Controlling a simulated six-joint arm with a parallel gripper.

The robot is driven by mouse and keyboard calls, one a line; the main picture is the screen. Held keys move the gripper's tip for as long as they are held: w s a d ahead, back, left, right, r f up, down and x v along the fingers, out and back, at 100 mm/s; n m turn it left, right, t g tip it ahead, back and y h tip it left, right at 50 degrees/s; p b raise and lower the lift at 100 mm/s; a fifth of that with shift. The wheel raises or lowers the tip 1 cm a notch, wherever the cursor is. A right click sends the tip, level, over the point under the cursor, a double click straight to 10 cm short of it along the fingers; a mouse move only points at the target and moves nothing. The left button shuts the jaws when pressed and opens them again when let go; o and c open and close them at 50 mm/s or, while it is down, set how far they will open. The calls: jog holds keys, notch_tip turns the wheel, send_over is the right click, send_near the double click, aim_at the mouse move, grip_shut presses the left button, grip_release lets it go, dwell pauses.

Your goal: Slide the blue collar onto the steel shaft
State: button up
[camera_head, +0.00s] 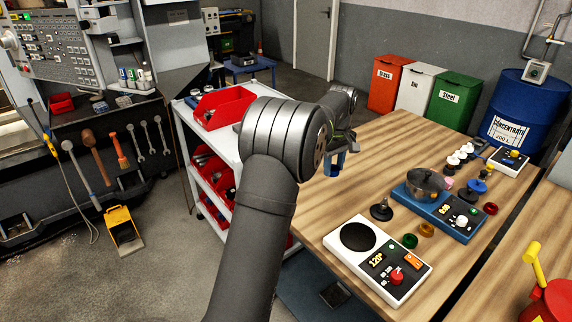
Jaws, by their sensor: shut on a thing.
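My gripper (337,168) is at the far left of the wooden bench, above its surface, partly hidden by my own arm. Small blue parts show at its end. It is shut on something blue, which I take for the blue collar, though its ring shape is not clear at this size. A short upright post on a dark round base (381,211) stands on the bench to the right of and nearer than my gripper. It may be the steel shaft, and nothing blue is on it. The gripper is apart from it.
A white hotplate unit (355,238) and a blue unit (437,215) with a metal pot (424,184) stand on the bench. Green (410,241), amber (427,230) and red (490,208) rings lie nearby. A white trolley (183,128) with red bins stands left.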

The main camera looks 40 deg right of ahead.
jog(key=r, duration=0.1)
send_over(386, 198)
jog(key=shift+r+n, duration=0.15)
jog(key=shift+n, duration=0.15)
jog(key=shift+f, duration=2.35)
jog(key=shift+f, duration=1.25)
dwell(0.4)
jog(key=o, duration=1.6)
jog(key=shift+c, duration=0.2)
jog(key=shift+r, duration=3.75)
